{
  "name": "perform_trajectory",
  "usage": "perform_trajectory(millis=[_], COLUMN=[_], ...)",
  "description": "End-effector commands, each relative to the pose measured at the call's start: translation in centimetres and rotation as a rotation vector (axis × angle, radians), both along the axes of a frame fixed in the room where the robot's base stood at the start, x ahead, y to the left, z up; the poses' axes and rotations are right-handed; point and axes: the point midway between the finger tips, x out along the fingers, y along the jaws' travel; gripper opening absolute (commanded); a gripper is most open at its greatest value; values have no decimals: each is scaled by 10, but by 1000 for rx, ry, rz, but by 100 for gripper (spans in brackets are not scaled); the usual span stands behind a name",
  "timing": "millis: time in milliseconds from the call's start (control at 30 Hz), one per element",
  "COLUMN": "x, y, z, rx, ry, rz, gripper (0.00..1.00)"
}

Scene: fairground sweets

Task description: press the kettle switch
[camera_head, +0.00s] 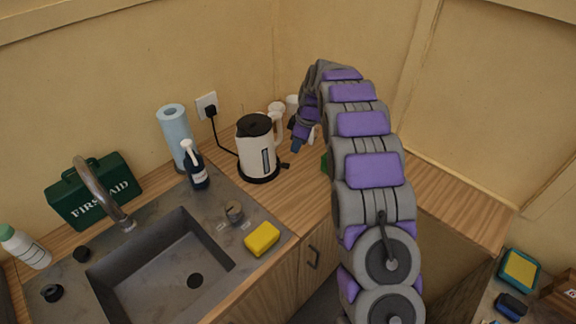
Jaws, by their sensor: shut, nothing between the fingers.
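A cream kettle (257,146) with a dark lid and a black base stands upright on the wooden counter, left of my arm. A small dark tab (285,165) sticks out low at the right side of its base; it looks like the switch. My gripper (296,147) hangs at the end of my purple and grey arm, just right of the kettle and above the tab, apart from the tab in the picture. It is shut and empty. My arm hides part of the counter behind it.
A sink (160,268) lies left of the kettle, with a tap (103,195), a yellow sponge (262,239), a dark pump bottle (195,168) and a blue paper roll (175,135) around it. A black cord runs from the wall socket (207,105). White cups (277,107) stand behind the kettle.

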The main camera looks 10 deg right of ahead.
Motion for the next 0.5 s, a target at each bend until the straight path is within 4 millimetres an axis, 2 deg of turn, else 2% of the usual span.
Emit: perform_trajectory(millis=[267,500], x=[1,3], y=[4,9], z=[-11,-36], rx=[-1,0], ry=[3,2], rz=[1,1], gripper=[0,0])
